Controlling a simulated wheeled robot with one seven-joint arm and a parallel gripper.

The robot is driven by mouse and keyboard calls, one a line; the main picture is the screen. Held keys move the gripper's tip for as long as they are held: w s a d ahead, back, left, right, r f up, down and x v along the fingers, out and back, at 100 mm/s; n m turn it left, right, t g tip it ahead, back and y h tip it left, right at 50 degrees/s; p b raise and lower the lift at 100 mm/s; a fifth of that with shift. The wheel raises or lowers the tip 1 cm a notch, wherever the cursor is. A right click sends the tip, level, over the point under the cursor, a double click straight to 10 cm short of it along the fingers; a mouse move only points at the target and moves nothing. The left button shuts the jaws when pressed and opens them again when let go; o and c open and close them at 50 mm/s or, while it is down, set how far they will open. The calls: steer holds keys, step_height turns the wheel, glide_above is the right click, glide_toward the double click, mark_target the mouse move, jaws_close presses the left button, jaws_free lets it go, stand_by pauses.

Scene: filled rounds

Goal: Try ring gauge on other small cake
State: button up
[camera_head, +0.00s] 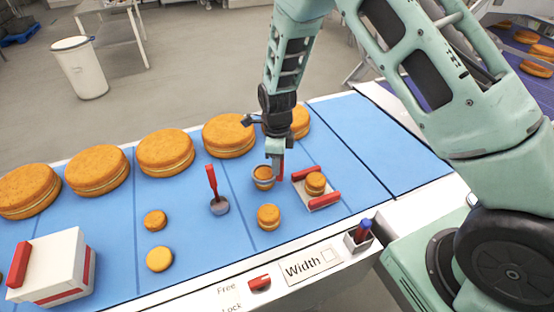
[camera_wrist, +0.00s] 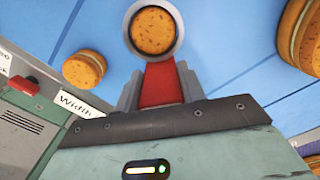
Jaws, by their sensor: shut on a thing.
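My gripper (camera_head: 275,150) is shut on the red handle of the ring gauge; the red handle (camera_wrist: 160,85) shows between the fingers in the wrist view. The gauge's grey ring (camera_wrist: 178,40) encircles a small round cake (camera_wrist: 153,30) as seen from the wrist. In the head view this small cake (camera_head: 263,176) stands on the blue belt below the gripper; I cannot tell whether the ring touches it. Another small cake (camera_head: 268,214) stands nearer the front edge, also in the wrist view (camera_wrist: 84,69). A third small cake (camera_head: 315,181) sits on a white plate with red bars (camera_head: 322,202).
A red-handled tool with a round grey head (camera_head: 219,205) stands left of the ring. Two flat small rounds (camera_head: 155,220) lie further left, near a white-and-red box (camera_head: 62,262). Large filled cakes (camera_head: 165,152) line the back. A holder (camera_head: 356,241) stands at the front edge.

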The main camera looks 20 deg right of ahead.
steer(key=shift+f+b, duration=1.1)
steer(key=shift+f, duration=0.75)
stand_by(1.2)
steer(key=shift+r+p, duration=3.9)
steer(key=shift+r, duration=1.05)
